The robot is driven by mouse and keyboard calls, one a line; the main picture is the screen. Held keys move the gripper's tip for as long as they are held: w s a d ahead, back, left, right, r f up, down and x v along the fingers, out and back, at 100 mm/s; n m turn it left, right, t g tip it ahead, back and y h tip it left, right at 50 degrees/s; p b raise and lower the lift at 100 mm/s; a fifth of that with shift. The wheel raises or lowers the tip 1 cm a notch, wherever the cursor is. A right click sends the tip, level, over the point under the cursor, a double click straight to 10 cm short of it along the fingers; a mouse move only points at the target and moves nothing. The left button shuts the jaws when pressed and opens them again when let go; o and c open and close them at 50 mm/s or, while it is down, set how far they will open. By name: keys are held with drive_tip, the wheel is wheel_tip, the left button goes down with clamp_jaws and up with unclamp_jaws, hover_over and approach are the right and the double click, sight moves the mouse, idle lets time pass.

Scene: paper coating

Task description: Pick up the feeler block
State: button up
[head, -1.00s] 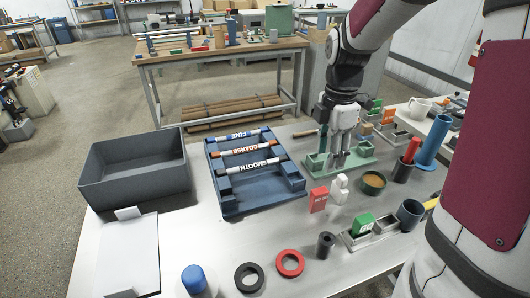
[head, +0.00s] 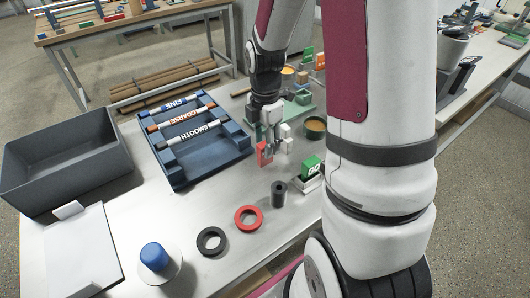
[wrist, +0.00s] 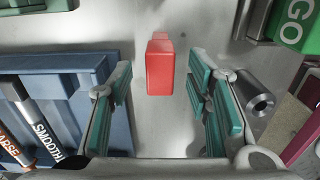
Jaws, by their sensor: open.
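A small red block (head: 264,153) with pale marking on its face stands on the metal table, right of the blue rack; I take it for the feeler block, though its lettering is too small to read. In the wrist view the red block (wrist: 160,70) lies centred ahead, in line with the gap between my fingers. My gripper (head: 274,146) is open, close beside the block in the head view. The wrist view shows its two green-padded fingers (wrist: 160,98) spread wide on either side, with nothing clamped. Whether they touch the block is not clear.
The blue rack (head: 208,167) with labelled rollers is at the left. A green GO block (head: 311,166), a dark cylinder (head: 279,194), a red ring (head: 248,218) and a black ring (head: 211,241) are nearer. A brown-filled cup (head: 314,127) is right of the gripper. A grey bin (head: 62,150) stands far left.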

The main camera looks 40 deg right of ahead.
wheel_tip(320, 180, down, 2)
drive_tip(key=shift+f, duration=0.1)
clamp_jaws()
drive_tip(key=r, duration=0.3)
drive_tip(key=r+p, duration=0.1)
drive_tip(key=r, duration=0.2)
drive_tip(key=d+r, duration=0.1)
drive_tip(key=r, duration=0.3)
drive_tip(key=shift+s, duration=0.3)
drive_tip(key=s+d+p, duration=0.8)
drive_tip(key=s+d, duration=0.4)
drive_tip(key=d, duration=0.1)
drive_tip(key=shift+r, duration=0.35)
